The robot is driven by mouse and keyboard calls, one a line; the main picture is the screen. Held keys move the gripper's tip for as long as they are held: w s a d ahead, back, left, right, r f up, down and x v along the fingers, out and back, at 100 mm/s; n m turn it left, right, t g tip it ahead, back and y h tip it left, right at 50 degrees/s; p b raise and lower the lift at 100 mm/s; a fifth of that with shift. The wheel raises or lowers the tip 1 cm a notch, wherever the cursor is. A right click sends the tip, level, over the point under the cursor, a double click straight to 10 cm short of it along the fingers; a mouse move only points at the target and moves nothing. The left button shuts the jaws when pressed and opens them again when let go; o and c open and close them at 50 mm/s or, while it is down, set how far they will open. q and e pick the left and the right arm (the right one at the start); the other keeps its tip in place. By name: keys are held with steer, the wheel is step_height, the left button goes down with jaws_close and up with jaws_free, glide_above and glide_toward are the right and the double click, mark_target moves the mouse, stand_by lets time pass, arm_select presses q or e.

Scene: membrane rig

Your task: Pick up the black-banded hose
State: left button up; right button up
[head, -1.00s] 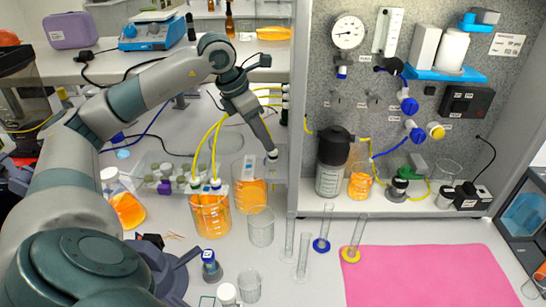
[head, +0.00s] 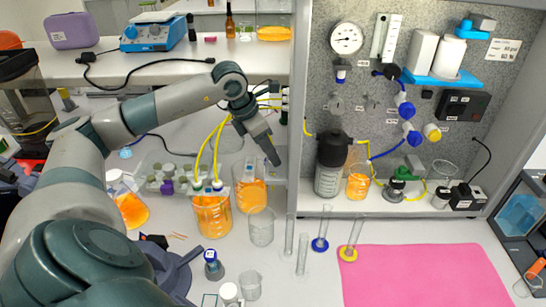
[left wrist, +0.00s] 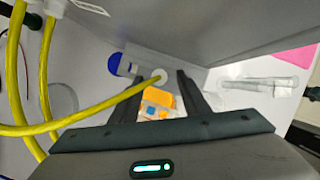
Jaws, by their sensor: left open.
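Yellow hoses (head: 222,137) arch up from an orange-filled beaker (head: 213,217), and yellow hose runs rise toward fittings at the cabinet's left edge. I cannot make out a black band on any of them. My left gripper (head: 275,161) points down beside the cabinet edge, right of the hoses and near a second orange beaker (head: 251,193). In the left wrist view its jaws (left wrist: 155,74) are open. A yellow hose (left wrist: 110,105) with a white end crosses the left finger and reaches between the fingertips; contact is unclear. My right gripper is out of view.
An empty beaker (head: 262,227) stands below the gripper. The cabinet side wall (head: 298,110) rises close right of the gripper. A rack (head: 158,177) sits left of the beakers.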

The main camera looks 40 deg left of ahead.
arm_select(q)
steer(key=shift+w+f, duration=0.1)
steer(key=shift+f, duration=0.15)
jaws_close()
steer(key=shift+r, duration=0.2)
stand_by(0.3)
